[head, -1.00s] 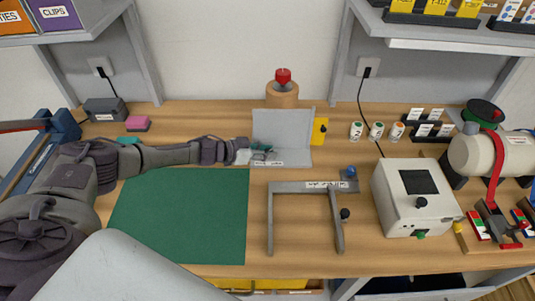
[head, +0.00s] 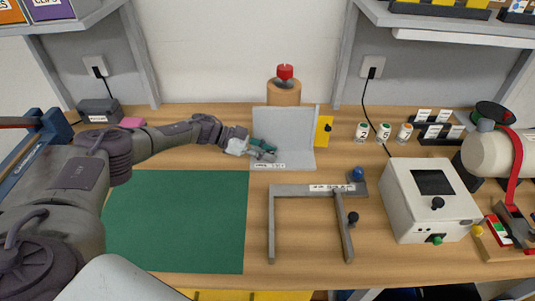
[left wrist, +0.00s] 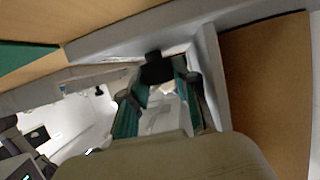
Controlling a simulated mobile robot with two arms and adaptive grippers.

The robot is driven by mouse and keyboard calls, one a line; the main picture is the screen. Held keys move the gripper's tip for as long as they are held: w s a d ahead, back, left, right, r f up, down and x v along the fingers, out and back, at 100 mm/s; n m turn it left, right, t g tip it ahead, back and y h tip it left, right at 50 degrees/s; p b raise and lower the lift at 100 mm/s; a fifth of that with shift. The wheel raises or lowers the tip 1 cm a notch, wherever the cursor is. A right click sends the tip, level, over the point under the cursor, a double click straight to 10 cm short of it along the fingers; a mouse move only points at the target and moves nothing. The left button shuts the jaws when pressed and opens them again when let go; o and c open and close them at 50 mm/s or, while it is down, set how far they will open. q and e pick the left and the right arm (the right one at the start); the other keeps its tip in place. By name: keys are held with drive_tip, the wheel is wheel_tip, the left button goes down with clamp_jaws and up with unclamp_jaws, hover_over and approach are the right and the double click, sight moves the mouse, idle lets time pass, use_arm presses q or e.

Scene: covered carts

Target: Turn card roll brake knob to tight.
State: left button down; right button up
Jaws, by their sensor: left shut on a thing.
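The card roll (head: 284,93) is a brown cylinder at the back of the bench, with a red knob (head: 285,72) on top. I cannot read the knob's setting. My left gripper (head: 266,153) is low in front of the grey upright stand (head: 283,128), left of its middle. It is well below and in front of the red knob, apart from it. In the left wrist view its teal-padded fingers (left wrist: 160,100) are around something pale that I cannot make out. The card roll cannot be made out there. My right gripper is not in view.
A yellow block (head: 324,131) is at the stand's right side. A grey frame (head: 272,225) with knobs and a white box (head: 430,200) lie to the right. A green mat (head: 180,225) covers the left front. Shelves (head: 445,30) hang at both upper sides.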

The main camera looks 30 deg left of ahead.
use_arm(q)
drive_tip(key=c, duration=0.9)
unclamp_jaws()
drive_tip(key=shift+d, duration=0.1)
drive_tip(key=shift+o, duration=0.2)
drive_tip(key=shift+r, duration=0.15)
drive_tip(key=shift+a+r, duration=0.25)
drive_tip(key=shift+a, duration=0.35)
drive_tip(key=v, duration=0.6)
drive_tip(key=shift+s+a, duration=0.3)
drive_tip(key=shift+s, duration=0.1)
